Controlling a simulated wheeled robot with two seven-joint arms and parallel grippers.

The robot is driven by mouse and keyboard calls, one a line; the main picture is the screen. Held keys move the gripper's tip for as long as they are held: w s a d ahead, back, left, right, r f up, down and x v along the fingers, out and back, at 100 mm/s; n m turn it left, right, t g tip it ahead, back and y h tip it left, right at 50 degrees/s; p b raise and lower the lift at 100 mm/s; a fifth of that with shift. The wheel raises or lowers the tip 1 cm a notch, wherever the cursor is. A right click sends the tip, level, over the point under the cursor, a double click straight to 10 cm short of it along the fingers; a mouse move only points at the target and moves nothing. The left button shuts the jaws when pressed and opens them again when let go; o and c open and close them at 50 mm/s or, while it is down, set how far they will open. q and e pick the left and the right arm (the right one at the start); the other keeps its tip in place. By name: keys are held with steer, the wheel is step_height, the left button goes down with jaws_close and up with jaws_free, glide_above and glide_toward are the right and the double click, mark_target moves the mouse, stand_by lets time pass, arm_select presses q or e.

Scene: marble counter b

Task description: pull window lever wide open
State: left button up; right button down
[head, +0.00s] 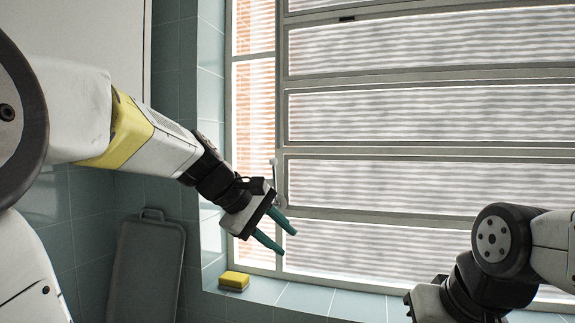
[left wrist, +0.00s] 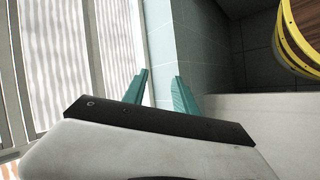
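The louvred window (head: 430,112) has several long horizontal panes in a pale frame. A small light lever (head: 274,168) with a knob at its top stands against the window's vertical post, its lower part close to or behind my left gripper. My left gripper (head: 288,243) is open, its two teal fingers apart and empty, pointing down and right below the lever. In the left wrist view the gripper (left wrist: 160,75) also shows parted fingers with nothing between them; I cannot make out the lever there. My right gripper (head: 425,303) is at the bottom edge, its fingers out of view.
A yellow sponge (head: 234,280) lies on the tiled sill (head: 340,303) below my left gripper. A grey board (head: 148,265) with a handle leans on the tiled wall at the left. The space in front of the window between my two arms is clear.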

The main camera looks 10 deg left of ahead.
arm_select(q)
steer(key=w+a+r+n+t+h, duration=0.15)
steer(key=w+r+n, duration=0.25)
steer(key=w, duration=0.4)
steer(key=w+a+r+n+t+h, duration=0.1)
steer(key=w+a+r+n+h, duration=0.3)
steer(key=w, duration=0.3)
steer(key=n+t, duration=0.4)
steer(key=n, duration=0.2)
glide_toward(274, 162)
steer(key=w+d, duration=0.1)
steer(key=w, duration=0.2)
steer(key=shift+g+h, duration=0.25)
steer(key=shift+h, duration=0.2)
steer(key=x, duration=0.8)
steer(key=shift+w+a, duration=0.1)
jaws_close()
